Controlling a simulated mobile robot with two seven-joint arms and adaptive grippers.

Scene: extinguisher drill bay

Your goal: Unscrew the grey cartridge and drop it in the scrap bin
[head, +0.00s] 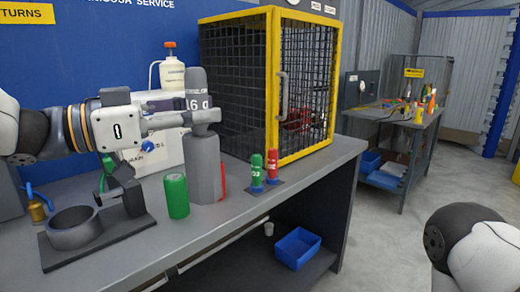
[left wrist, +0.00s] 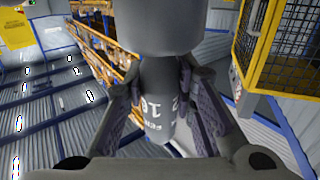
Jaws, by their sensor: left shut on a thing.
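The grey cartridge (head: 197,84), marked 16 g, stands upright above a wider grey cylinder (head: 206,168) on the workbench. My left gripper (head: 205,119) is shut on the cartridge near its lower end, coming in from the left. The fingers cover the joint, so I cannot tell whether the cartridge is still seated in the cylinder. In the left wrist view the cartridge (left wrist: 158,105) shows upside down between both fingers, with the wide cylinder (left wrist: 160,28) above it in the picture. A blue bin (head: 298,247) sits on the lower shelf. My right gripper is out of frame.
A green can (head: 176,195) stands close to the cylinder's left. Green (head: 257,172) and red (head: 272,166) cartridges stand to its right. A yellow-framed mesh cage (head: 262,88) is behind them. A dark holder with a ring (head: 74,227) is at the left.

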